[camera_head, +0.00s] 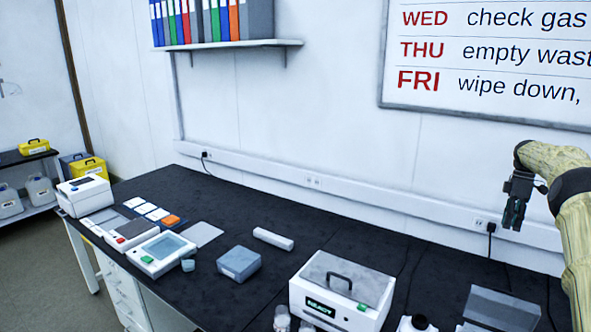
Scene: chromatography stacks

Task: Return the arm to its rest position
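My arm (577,235) comes up along the right edge of the head view, bent at the top. My gripper (516,205) hangs from it, dark and pointing down, in front of the wall and above the right part of the black bench (330,226). It appears clear of everything on the bench. I see no object at its tip. The fingers are too small and dark to tell whether they are open or shut.
A white box with a handle and a "READY" display (345,292) stands at the front centre. A grey container (502,307), a bottle (416,323) and vials (282,318) are near the front edge. Instruments (160,252) fill the left end. A shelf of binders (238,45) hangs above.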

